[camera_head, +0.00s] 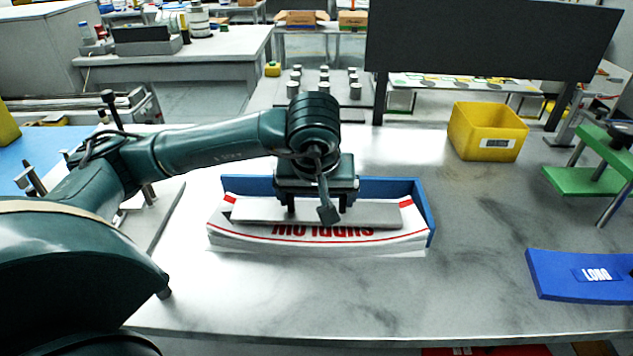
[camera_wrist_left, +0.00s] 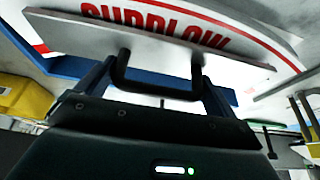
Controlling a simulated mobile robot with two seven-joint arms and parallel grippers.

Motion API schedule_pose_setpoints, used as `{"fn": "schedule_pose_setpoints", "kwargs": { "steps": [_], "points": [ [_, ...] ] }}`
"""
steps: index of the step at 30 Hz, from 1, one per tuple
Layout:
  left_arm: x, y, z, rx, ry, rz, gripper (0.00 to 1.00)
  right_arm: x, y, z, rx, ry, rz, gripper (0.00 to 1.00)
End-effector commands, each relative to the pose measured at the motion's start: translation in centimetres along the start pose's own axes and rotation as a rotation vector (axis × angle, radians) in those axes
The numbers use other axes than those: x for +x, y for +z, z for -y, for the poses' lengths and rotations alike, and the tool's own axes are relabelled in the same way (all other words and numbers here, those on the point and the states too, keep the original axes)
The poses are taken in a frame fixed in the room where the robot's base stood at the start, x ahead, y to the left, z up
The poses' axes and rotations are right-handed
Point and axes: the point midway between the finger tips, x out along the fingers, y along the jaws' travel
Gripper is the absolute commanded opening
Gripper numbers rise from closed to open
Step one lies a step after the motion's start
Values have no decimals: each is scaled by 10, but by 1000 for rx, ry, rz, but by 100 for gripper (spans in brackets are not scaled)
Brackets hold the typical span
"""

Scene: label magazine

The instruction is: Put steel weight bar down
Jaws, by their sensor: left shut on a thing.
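The steel weight bar (camera_head: 375,212) is a flat grey bar with a dark handle. It lies across or just above the stack of white labels (camera_head: 320,240) with red print. I cannot tell whether it touches the labels. The stack sits in a blue tray (camera_head: 427,205). My left gripper (camera_head: 318,203) is over the middle of the bar, shut on its handle. In the left wrist view the bar (camera_wrist_left: 90,35) shows with its dark handle (camera_wrist_left: 158,92) between the fingers. My right gripper is not in view.
A yellow bin (camera_head: 487,132) stands at the back right. A blue plate marked LONO (camera_head: 575,277) lies at the right front. A green stand (camera_head: 590,178) is at the right edge. The table between the tray and these is clear.

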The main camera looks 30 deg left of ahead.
Motion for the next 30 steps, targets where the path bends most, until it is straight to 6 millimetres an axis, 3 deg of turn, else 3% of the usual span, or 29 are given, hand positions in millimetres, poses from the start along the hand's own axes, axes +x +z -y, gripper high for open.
{"fn": "schedule_pose_setpoints", "kwargs": {
  "steps": [4, 15, 16, 18, 26, 30],
  "points": [
    [13, 4, 0, -3, 2, -6, 22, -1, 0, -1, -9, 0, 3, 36],
    [17, 6, 0, -3, 5, -8, 22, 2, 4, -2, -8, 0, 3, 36],
    [19, 8, 0, -1, 0, -1, 95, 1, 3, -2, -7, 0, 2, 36],
    [18, 8, 0, -1, 0, -1, 100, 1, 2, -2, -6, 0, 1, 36],
    [16, 7, 0, 0, 0, 0, 100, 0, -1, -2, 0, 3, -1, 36],
    [4, 6, -1, -1, 4, -2, 100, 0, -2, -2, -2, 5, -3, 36]
  ]
}}
